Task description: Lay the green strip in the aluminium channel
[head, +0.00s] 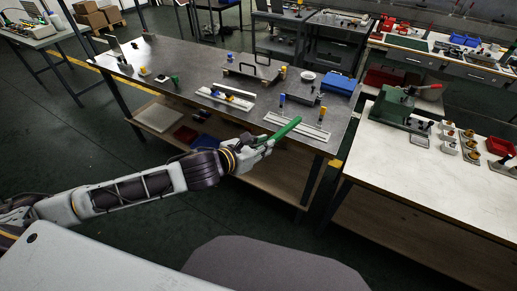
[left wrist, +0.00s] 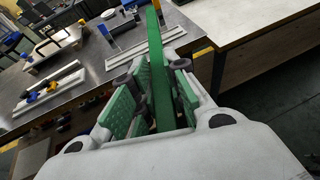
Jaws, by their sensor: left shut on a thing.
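The green strip (head: 287,128) is held in my left gripper (head: 266,145), at the near edge of the grey table. In the left wrist view my left gripper (left wrist: 155,95) is shut around the strip (left wrist: 157,62), which points away from the jaws. The silvery aluminium channel (head: 312,131) lies on the table, with upright pieces with blue and yellow tops beside it. The strip's far end crosses over the channel in the head view. I cannot tell whether they touch. The channel also shows in the left wrist view (left wrist: 140,47), left of the strip. My right gripper is not in view.
A second light rail (head: 222,97) with blue and yellow parts lies to the left on the grey table (head: 190,72). A blue box (head: 340,84) and a white bowl (head: 307,76) stand behind the channel. A white-topped table (head: 420,165) stands at right, across a gap.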

